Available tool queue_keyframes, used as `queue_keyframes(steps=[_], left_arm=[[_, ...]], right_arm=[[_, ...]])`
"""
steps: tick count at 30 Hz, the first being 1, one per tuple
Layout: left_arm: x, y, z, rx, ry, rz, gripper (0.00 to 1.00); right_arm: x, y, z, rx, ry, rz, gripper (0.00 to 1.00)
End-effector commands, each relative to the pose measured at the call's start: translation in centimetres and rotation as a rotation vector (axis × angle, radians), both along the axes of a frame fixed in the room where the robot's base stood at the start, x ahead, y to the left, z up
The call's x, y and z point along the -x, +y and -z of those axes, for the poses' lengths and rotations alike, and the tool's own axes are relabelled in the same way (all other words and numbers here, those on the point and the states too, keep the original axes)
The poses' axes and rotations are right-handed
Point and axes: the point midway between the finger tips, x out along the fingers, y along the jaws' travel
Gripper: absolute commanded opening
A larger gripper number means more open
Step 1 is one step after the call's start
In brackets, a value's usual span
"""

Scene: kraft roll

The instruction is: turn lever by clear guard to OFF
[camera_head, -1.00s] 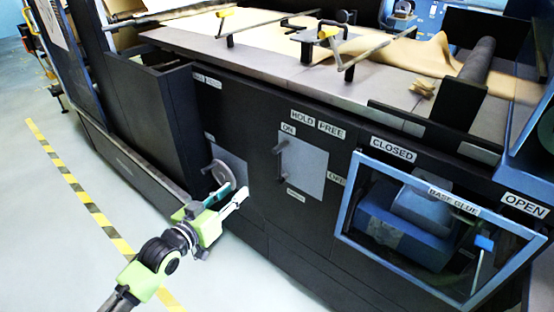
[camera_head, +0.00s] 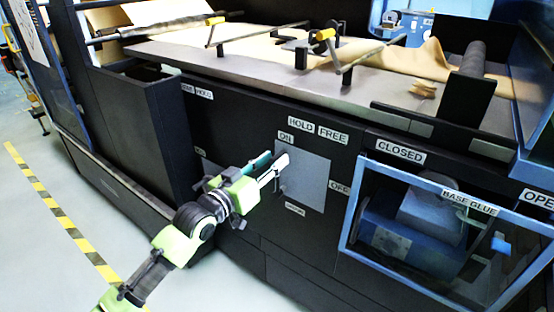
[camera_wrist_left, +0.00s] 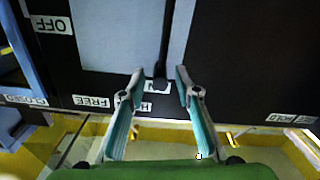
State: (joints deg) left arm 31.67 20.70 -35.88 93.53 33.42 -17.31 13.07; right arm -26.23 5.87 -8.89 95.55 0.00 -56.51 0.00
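The lever (camera_wrist_left: 166,45) is a dark bar on a grey plate (camera_head: 308,178), with an ON label (camera_head: 286,137) above and an OFF label (camera_head: 339,188) to the right in the head view. My left gripper (camera_head: 272,165) covers most of the lever there. In the left wrist view, which is upside down, the lever's end lies between the two spread fingers (camera_wrist_left: 159,81), at the ON label. The gripper is open; contact with the lever cannot be told. The clear guard (camera_head: 425,235) in a blue frame is to the right, beside the CLOSED label. My right gripper is not in view.
A HOLD/FREE label pair (camera_head: 317,130) sits above the plate. A steel table (camera_head: 270,75) with brown paper (camera_head: 390,62) runs above the black front panel. Open floor (camera_head: 45,240) with a yellow-black stripe lies at the left.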

Motion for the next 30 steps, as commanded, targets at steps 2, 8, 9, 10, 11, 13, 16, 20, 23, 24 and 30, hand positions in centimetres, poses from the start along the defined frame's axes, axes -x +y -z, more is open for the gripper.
queue_keyframes(steps=[2,8,9,10,11,13,16,20,23,24,30], left_arm=[[-0.9,-0.6,0.0,0.001,-0.001,0.000,0.30],[-1.9,-1.4,0.1,-0.001,0.000,-0.001,0.30],[-2.0,-1.4,0.1,-0.002,0.000,-0.001,0.30],[-2.0,-1.4,0.1,-0.002,0.000,-0.001,0.30],[-2.1,-1.5,0.0,-0.002,0.000,-0.001,0.30],[-2.1,-1.5,0.0,-0.002,0.000,-0.001,0.30],[-2.1,-1.5,0.0,-0.001,0.000,-0.001,0.30],[-2.0,-1.4,0.0,-0.001,0.000,-0.001,0.07],[-2.0,-1.4,0.0,-0.001,0.000,-0.001,0.00],[-2.0,-1.4,0.0,-0.001,0.000,-0.001,0.00],[-2.0,-1.5,0.0,-0.008,-0.006,-0.001,0.00]], right_arm=[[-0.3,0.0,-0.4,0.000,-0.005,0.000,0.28],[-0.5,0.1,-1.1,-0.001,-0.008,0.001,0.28],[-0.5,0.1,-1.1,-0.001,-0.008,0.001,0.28],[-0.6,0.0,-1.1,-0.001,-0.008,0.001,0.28],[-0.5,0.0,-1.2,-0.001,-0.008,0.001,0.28],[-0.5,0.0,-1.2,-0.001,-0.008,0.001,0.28],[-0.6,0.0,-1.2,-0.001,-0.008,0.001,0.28],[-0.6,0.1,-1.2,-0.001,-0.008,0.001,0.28],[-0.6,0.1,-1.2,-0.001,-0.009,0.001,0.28],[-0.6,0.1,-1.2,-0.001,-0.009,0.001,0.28],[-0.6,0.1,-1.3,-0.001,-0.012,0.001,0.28]])
